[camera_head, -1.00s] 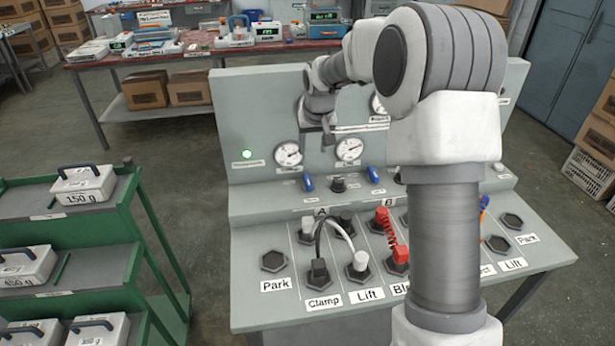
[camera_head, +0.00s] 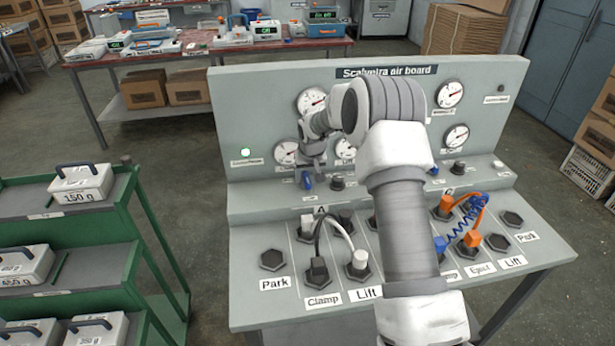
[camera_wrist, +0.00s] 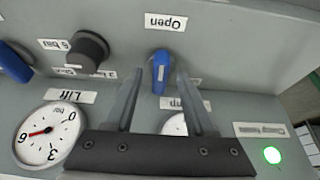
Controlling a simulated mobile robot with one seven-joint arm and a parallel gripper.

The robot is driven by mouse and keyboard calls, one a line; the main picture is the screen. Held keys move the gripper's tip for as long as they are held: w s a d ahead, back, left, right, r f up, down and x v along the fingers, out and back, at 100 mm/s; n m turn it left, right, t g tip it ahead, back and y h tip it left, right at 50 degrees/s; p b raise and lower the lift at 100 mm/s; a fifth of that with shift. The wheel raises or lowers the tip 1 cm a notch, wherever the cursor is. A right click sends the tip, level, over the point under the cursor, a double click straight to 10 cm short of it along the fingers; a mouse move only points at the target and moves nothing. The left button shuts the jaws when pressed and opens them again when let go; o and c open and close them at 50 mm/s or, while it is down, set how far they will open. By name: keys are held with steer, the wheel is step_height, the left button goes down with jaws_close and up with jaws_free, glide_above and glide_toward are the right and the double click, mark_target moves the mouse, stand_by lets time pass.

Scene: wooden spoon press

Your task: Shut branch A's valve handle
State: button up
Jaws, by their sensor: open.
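Branch A's valve handle (camera_head: 306,180) is a small blue lever at the left of the board's middle ledge, above the panel marked A. It also shows in the wrist view (camera_wrist: 160,72), lined up toward a label reading "Open". My gripper (camera_wrist: 160,76) is open, with one dark finger on each side of the handle in that view. I cannot tell whether either finger touches it. In the head view my gripper (camera_head: 314,168) is just above and beside the handle, partly hidden by my wrist.
A black knob (camera_wrist: 88,50) sits beside the handle, with another blue handle (camera_wrist: 14,62) beyond it. Gauges (camera_wrist: 48,134) line the upright board. A green cart (camera_head: 120,220) stands left.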

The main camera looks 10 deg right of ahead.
jaws_close()
stand_by(0.3)
steer(key=shift+a+f+b, duration=0.1)
steer(key=shift+f+b, duration=0.05)
steer(key=shift+b, duration=0.15)
steer(key=m+b, duration=0.1)
steer(key=m+h+b, duration=0.1)
steer(key=m, duration=0.1)
steer(key=shift+w+a, duration=0.1)
steer(key=shift+a, duration=0.1)
steer(key=m+h, duration=0.1)
steer(key=m, duration=0.1)
steer(key=m+b, duration=0.1)
steer(key=m, duration=0.1)
steer(key=shift+w+a+m+g+h, duration=0.1)
steer(key=shift+a+m+g+h, duration=0.1)
steer(key=shift+m+g+h, duration=0.15)
steer(key=m, duration=0.1)
steer(key=m+g+h, duration=0.1)
steer(key=m, duration=0.1)
steer(key=m+p, duration=0.1)
steer(key=m, duration=0.1)
steer(key=shift+w+a+g+h, duration=0.15)
steer(key=shift+w+g+h, duration=0.1)
steer(key=shift+g, duration=0.1)
steer(key=shift+w+m+g+p, duration=0.15)
steer(key=shift+m+g+p, duration=0.6)
steer(key=shift+m, duration=1.1)
